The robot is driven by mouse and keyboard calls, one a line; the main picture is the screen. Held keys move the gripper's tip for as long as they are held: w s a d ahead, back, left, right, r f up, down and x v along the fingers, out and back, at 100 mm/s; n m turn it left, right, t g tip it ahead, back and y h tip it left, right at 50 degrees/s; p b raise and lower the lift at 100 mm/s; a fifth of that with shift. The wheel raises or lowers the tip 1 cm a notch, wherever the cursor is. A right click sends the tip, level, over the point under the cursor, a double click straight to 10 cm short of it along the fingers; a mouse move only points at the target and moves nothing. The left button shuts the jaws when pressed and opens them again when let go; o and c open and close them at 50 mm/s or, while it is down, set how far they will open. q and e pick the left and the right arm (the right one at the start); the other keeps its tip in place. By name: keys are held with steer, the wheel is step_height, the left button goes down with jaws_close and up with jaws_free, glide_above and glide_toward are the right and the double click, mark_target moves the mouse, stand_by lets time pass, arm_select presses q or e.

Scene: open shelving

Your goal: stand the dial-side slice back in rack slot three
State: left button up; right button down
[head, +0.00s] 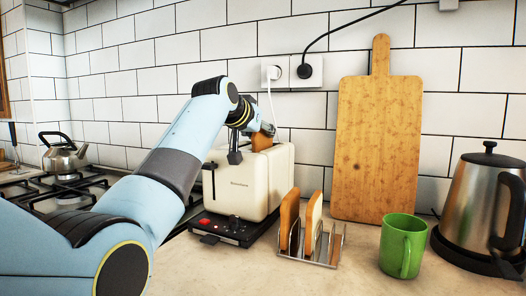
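My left gripper (244,142) is at the top of the cream toaster (247,188), with a dark finger hanging by its left side. A brown bread slice (262,142) shows at the toaster's top, right beside the gripper. The gripper and wrist partly hide it, and I cannot tell whether the fingers close on it. The metal toast rack (324,259) stands on the counter in front and to the right of the toaster. It holds two upright slices, a browner left one (289,219) and a paler right one (313,220); its right end is empty.
A green mug (402,247) stands right of the rack, and a steel electric kettle (477,200) stands at the far right. A wooden board (377,145) leans on the tiled wall. A stove kettle (64,157) sits on the hob at left. The front counter is clear.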

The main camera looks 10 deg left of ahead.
arm_select(q)
jaws_close()
